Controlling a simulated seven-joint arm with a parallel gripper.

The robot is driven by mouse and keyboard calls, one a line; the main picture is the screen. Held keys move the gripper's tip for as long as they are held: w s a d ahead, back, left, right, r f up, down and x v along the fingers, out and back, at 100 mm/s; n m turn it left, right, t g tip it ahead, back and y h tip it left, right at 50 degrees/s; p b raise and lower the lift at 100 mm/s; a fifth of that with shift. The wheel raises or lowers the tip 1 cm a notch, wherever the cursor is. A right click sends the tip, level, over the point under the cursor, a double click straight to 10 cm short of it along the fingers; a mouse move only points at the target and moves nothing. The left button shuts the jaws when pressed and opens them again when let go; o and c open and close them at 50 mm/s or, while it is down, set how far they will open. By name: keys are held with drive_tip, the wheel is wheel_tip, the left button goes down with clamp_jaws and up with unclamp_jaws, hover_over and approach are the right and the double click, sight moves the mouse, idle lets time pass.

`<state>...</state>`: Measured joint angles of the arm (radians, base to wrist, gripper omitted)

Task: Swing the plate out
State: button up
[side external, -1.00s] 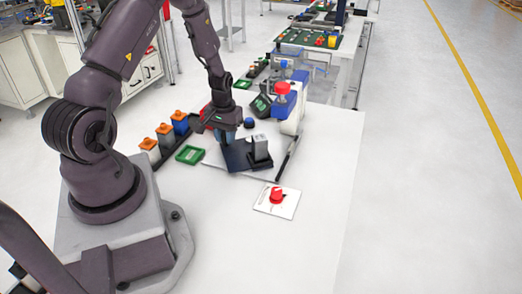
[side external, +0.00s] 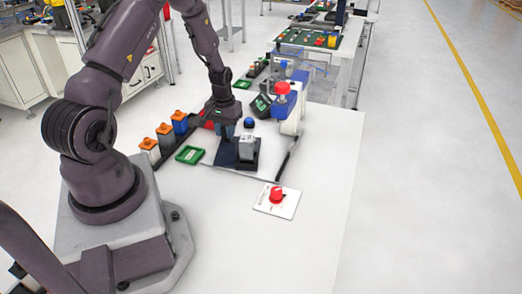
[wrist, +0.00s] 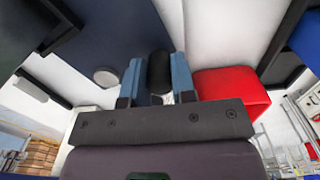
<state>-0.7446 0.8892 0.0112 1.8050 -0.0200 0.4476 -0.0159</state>
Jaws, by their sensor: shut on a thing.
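The dark blue plate (side external: 226,153) lies low over the white table, with a grey block (side external: 247,147) standing on it. My gripper (side external: 228,131) is at the plate's far end, pointing down. In the wrist view the dark plate (wrist: 115,28) fills the upper middle. My gripper's blue fingers (wrist: 157,82) are shut on a black rounded knob (wrist: 159,70) at the plate. The knob is hidden in the side view.
A red knob on a white card (side external: 276,196) lies in front. A blue-and-white press with a red top (side external: 284,102) stands behind right. The table's right side is clear.

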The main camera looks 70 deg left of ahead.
drive_tip(key=shift+w+a, duration=0.1)
drive_tip(key=shift+a, duration=0.1)
drive_tip(key=shift+w+a, duration=0.55)
drive_tip(key=shift+a, duration=0.1)
drive_tip(key=shift+w+a, duration=0.1)
drive_tip(key=shift+a, duration=0.15)
idle(0.3)
drive_tip(key=o, duration=0.5)
drive_tip(key=shift+o, duration=0.2)
drive_tip(key=shift+r, duration=0.65)
wheel_tip(320, 180, up, 6)
